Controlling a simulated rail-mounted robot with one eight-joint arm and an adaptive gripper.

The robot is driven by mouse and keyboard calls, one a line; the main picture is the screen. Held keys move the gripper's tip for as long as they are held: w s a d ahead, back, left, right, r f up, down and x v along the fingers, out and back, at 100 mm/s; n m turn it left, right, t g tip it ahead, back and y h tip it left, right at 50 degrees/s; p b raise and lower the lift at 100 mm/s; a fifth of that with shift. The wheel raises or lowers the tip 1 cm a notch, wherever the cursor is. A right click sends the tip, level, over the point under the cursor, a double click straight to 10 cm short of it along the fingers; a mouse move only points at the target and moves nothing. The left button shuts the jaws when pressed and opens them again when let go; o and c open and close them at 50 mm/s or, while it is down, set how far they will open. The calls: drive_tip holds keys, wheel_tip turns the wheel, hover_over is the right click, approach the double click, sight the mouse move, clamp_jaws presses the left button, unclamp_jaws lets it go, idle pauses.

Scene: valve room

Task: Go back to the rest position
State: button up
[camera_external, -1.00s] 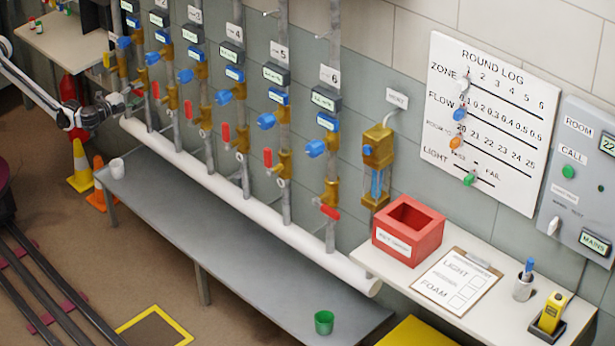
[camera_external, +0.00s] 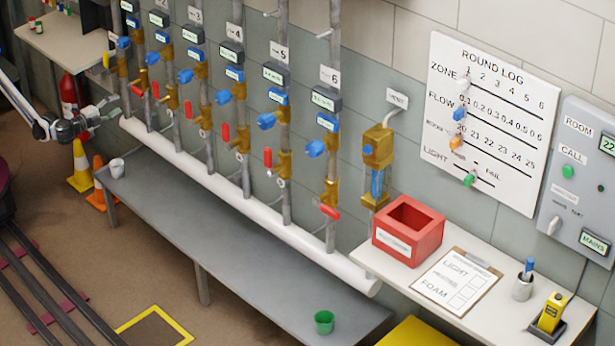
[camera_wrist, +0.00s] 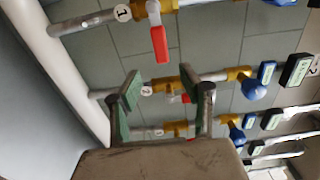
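My gripper (camera_external: 108,108) is at the left of the external view, beside the leftmost pipes and above the left end of the grey bench. In the wrist view my gripper (camera_wrist: 166,97) has its two fingers apart with nothing held between them. Behind the fingers are pipes with brass valves. A red valve handle (camera_wrist: 159,44) shows above them, on the pipe marked 1. No contact between the fingers and the pipes can be made out.
A long white pipe (camera_external: 250,215) runs along the wall above the grey bench (camera_external: 230,240). A white cup (camera_external: 117,168) and a green cup (camera_external: 324,322) stand on the bench.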

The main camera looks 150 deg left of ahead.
drive_tip(key=shift+d, duration=0.1)
idle(0.5)
drive_tip(key=w+d+r+t+h, duration=0.35)
drive_tip(key=d+r, duration=0.65)
drive_tip(key=d, duration=0.4)
drive_tip(key=s+d+r+m+t+h, duration=0.1)
drive_tip(key=d+r+t+h, duration=0.1)
drive_tip(key=d, duration=0.7)
drive_tip(key=s+d+r+m+t+h, duration=0.1)
drive_tip(key=s+d+r+t, duration=0.15)
drive_tip(key=d, duration=0.55)
drive_tip(key=s+d+f+t+h, duration=0.15)
drive_tip(key=s+d+h, duration=0.25)
drive_tip(key=s+d, duration=0.65)
drive_tip(key=s+d+f+t+h, duration=0.1)
drive_tip(key=s+d+f+h, duration=0.3)
drive_tip(key=d, duration=1.1)
drive_tip(key=s+d+r+t+h, duration=0.1)
drive_tip(key=s+d+h, duration=0.2)
drive_tip(key=s+d, duration=0.75)
wheel_tip(320, 180, up, 14)
drive_tip(key=w+d+p, duration=0.1)
drive_tip(key=w+p, duration=0.1)
drive_tip(key=p, duration=1.2)
drive_tip(key=shift+d+r+m, duration=0.2)
drive_tip(key=shift+d+m, duration=0.1)
drive_tip(key=shift+m, duration=0.1)
